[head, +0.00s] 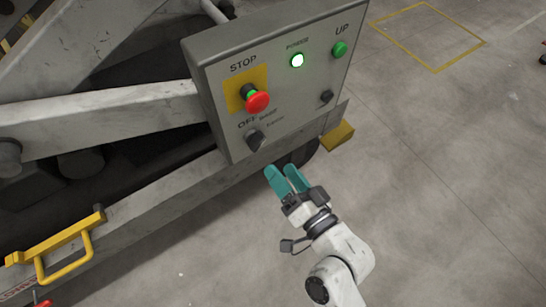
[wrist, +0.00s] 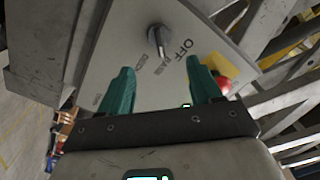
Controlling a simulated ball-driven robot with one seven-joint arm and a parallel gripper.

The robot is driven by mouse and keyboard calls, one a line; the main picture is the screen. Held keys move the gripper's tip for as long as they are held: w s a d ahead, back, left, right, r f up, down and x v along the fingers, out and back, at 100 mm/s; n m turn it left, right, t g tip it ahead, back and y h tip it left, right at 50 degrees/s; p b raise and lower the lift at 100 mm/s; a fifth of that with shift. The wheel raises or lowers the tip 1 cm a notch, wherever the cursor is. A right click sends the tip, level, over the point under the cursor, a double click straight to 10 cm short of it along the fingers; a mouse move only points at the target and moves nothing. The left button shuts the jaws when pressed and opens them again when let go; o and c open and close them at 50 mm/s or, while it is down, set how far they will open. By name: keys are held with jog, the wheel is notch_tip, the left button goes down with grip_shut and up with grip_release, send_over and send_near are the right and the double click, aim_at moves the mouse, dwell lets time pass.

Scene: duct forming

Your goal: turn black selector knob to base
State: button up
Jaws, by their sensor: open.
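The black selector knob (head: 255,140) sits at the lower left of the grey control panel (head: 212,90), beside the word OFF and smaller labels too blurred to read surely. In the wrist view the knob (wrist: 159,40) stands out from the panel face, beyond and roughly between my fingertips. Which label it points at I cannot tell. My gripper (head: 281,170), with two teal fingers, is open and empty just below the panel's lower edge, apart from the knob. In the wrist view its fingers (wrist: 160,76) are spread wide.
A red stop button (head: 257,101) on a yellow plate sits above the knob. A lit light (head: 297,60), a green UP button (head: 339,49) and another black knob (head: 326,97) are on the panel. A yellow handle (head: 62,247) is at lower left. Floor at right is clear.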

jog(key=shift+v, duration=1)
jog(key=shift+d, duration=0.1)
jog(key=s+d+f+n+g+h, duration=0.35)
jog(key=d+f+g+h, duration=0.3)
jog(key=d+f, duration=0.35)
jog(key=s+d+m+g+h, duration=0.2)
jog(key=s+d+g+h, duration=0.2)
jog(key=s+d+g, duration=0.7)
notch_tip(320, 180, up, 25)
jog(key=s+d+t+p, duration=0.2)
jog(key=s+t+p, duration=0.1)
jog(key=p, duration=2.2)
jog(key=shift+d+p, duration=0.3)
jog(key=shift+d, duration=0.1)
